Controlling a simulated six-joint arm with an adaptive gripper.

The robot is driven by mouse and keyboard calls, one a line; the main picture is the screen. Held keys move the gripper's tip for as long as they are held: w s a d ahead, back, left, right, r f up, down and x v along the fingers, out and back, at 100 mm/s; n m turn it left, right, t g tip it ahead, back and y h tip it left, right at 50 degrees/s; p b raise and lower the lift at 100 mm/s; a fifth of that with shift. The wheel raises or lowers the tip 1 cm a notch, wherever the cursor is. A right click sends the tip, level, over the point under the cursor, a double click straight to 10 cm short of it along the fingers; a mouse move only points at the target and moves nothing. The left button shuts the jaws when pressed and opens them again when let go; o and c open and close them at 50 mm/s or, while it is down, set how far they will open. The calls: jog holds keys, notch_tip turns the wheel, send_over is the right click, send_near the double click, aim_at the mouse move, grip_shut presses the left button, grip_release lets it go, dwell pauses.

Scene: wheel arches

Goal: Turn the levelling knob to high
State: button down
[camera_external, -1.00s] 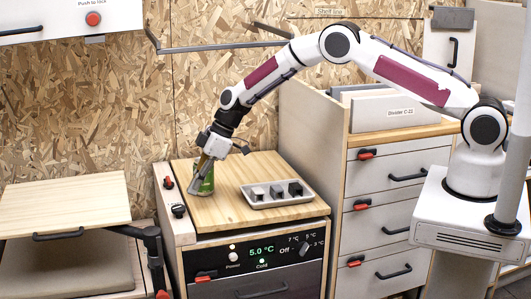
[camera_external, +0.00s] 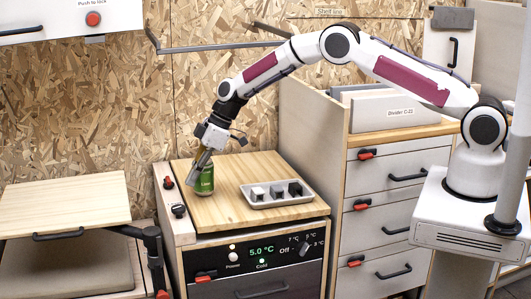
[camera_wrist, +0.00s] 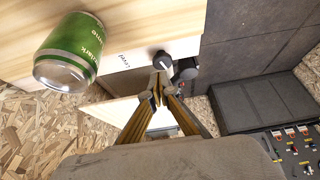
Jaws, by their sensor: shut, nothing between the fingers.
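A black knob (camera_external: 178,211) sits on the pale wooden strip at the left edge of the counter. In the wrist view a dark round knob (camera_wrist: 162,60) shows just past my fingertips, beside partly readable lettering that looks like "Level". Its pointer setting is too small to read. My gripper (camera_external: 191,183) is shut and empty, angled down above the strip, to the upper right of the black knob in the outside view. In the wrist view the fingertips of my gripper (camera_wrist: 160,88) meet close to the knob; I cannot tell whether they touch it.
A green can (camera_external: 204,181) stands right beside my fingers; it also shows in the wrist view (camera_wrist: 72,48). A red-handled knob (camera_external: 168,182) is farther back on the strip. A grey tray (camera_external: 270,200) with small blocks lies on the wooden top (camera_external: 225,218).

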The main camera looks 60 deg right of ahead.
aim_at(203, 202)
jog(key=shift+f, duration=0.1)
dwell(0.3)
jog(key=shift+f, duration=3.35)
jog(key=shift+w+a, duration=0.15)
jog(key=shift+a, duration=0.1)
jog(key=shift+s+a, duration=0.3)
jog(key=shift+a, duration=0.15)
jog(key=shift+s+d, duration=0.35)
jog(key=shift+r, duration=0.1)
jog(key=shift+r, duration=2.85)
